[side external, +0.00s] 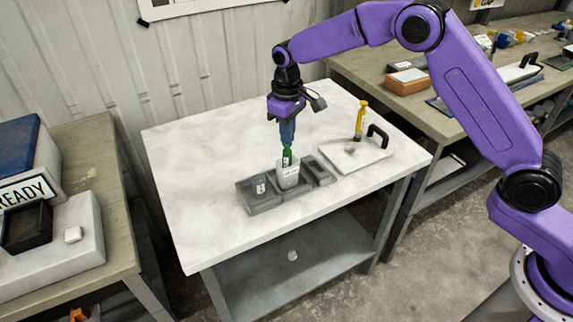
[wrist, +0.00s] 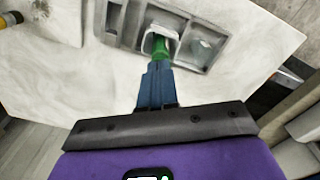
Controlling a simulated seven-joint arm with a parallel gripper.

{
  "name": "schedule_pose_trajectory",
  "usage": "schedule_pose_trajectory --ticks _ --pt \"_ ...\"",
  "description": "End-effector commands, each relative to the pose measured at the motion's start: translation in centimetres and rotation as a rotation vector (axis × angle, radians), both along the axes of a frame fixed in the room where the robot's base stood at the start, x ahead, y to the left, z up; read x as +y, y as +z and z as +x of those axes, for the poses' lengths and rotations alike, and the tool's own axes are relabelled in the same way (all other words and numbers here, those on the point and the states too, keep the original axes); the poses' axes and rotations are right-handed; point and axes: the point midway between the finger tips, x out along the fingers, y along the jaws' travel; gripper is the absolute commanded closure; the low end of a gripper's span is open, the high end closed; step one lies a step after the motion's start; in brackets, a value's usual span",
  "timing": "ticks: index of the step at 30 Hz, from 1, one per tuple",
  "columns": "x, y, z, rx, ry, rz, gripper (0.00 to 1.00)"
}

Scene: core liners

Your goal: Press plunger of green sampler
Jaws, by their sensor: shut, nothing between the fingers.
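The green sampler (side external: 287,154) stands upright in a white cup (side external: 289,175) that sits in the middle compartment of a grey tray (side external: 262,208). My gripper (side external: 287,143) points down, shut and empty, with its blue fingers right over the top of the green sampler. In the wrist view, my gripper (wrist: 157,68) meets the green sampler (wrist: 161,48) at its tip, and the white cup (wrist: 150,42) shows around it. The fingers hide the sampler's plunger, so I cannot tell how far it is pressed.
A yellow sampler (side external: 360,119) stands upright by a white board (side external: 350,156) with a black handle (side external: 378,134), right of the tray. A small clear container (side external: 259,187) sits in the tray's left compartment. The white tabletop (side external: 190,170) is clear at left.

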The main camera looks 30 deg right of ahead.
Motion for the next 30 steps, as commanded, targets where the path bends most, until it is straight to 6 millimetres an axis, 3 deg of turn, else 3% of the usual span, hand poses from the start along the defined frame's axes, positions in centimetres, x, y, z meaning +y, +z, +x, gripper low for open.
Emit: schedule_pose_trajectory --ticks 21,30 --pt "0.1 5.0 0.1 -0.006 0.000 0.002 1.00" --pt "0.0 5.5 0.1 -0.005 0.000 0.002 1.00"
